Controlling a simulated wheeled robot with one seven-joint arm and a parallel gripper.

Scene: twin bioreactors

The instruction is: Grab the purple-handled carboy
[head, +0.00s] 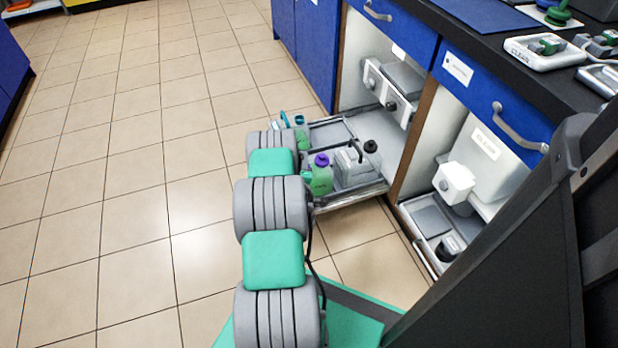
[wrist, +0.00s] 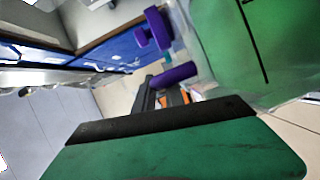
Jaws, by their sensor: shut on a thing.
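The purple-handled carboy (head: 320,178) has a green body and a purple top. It stands at the left end of the pulled-out tray in the head view, right beside my arm. In the wrist view its green body (wrist: 250,40) with a black line fills the upper right, and purple parts (wrist: 153,30) show left of it. My gripper (wrist: 165,92) shows dark and orange finger parts against the lower purple piece (wrist: 176,75), and is shut on it. The exact contact is partly hidden. In the head view my arm hides the gripper.
A grey vessel (head: 355,165) with a black fitting stands next to the carboy on the tray (head: 350,200). Green and teal items lie farther back. Blue cabinets (head: 490,100) and a black counter stand on the right. The tiled floor (head: 130,180) on the left is clear.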

